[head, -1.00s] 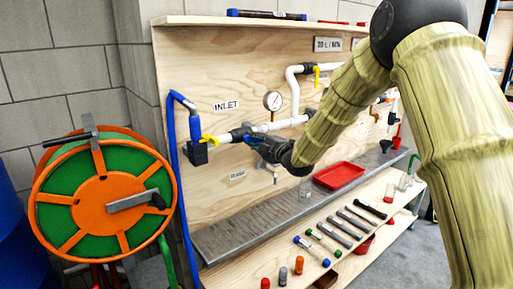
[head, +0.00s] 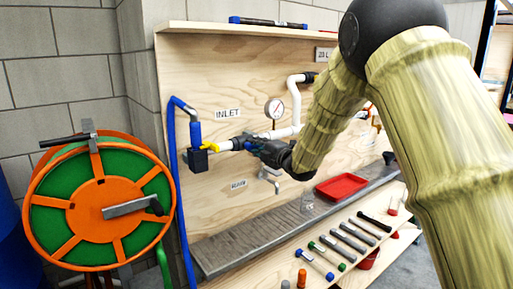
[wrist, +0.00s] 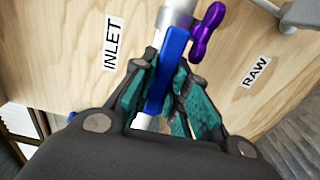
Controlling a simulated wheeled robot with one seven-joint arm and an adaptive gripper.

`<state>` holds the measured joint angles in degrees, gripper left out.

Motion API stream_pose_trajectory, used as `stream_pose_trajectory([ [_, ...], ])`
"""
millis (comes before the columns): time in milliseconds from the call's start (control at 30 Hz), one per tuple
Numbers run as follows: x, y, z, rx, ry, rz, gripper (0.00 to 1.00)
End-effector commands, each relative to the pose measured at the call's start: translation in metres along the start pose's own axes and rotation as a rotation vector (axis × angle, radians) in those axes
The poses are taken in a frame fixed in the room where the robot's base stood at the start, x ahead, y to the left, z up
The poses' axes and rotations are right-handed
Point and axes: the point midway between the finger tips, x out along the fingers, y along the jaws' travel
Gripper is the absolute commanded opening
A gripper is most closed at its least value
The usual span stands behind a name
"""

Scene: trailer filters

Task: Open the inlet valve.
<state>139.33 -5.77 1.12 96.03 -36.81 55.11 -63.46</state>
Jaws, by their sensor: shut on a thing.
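A white pipe with valves runs along the plywood panel beside the INLET label (head: 228,113). My gripper (head: 251,146) is at this pipe, right of a yellow valve handle (head: 210,147) and below the label. In the wrist view, my gripper's teal-padded fingers (wrist: 160,92) are shut on a blue lever (wrist: 165,70), one finger on each side. The lever lies near the pale pipe, which shows at the top (wrist: 178,18). The valve body is mostly hidden by my gripper.
A purple handle (wrist: 207,32) sits close to my fingers. A pressure gauge (head: 274,109) and white pipes stand to the right. A blue hose (head: 172,190) and hose reel (head: 98,208) are at left. A red tray (head: 341,187) and tools lie below.

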Motion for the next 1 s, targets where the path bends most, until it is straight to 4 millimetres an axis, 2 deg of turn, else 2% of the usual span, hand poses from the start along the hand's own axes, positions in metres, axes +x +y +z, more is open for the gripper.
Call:
stream_pose_trajectory([
  [233,0.0,0.0,0.001,-0.004,0.0,-0.001,0.0],
  [267,0.0,0.0,0.001,-0.004,0.0,-0.001,0.18],
  [367,0.0,0.0,0.001,-0.004,0.0,-0.001,0.36],
  [400,0.0,0.0,0.001,-0.003,0.0,0.0,0.38],
  [767,-0.003,0.0,0.0,-0.002,0.0,-0.001,0.38],
  [867,-0.011,0.0,0.001,-0.002,-0.001,-0.001,0.38],
  [1000,-0.033,0.0,0.001,-0.001,-0.001,-0.001,0.38],
])
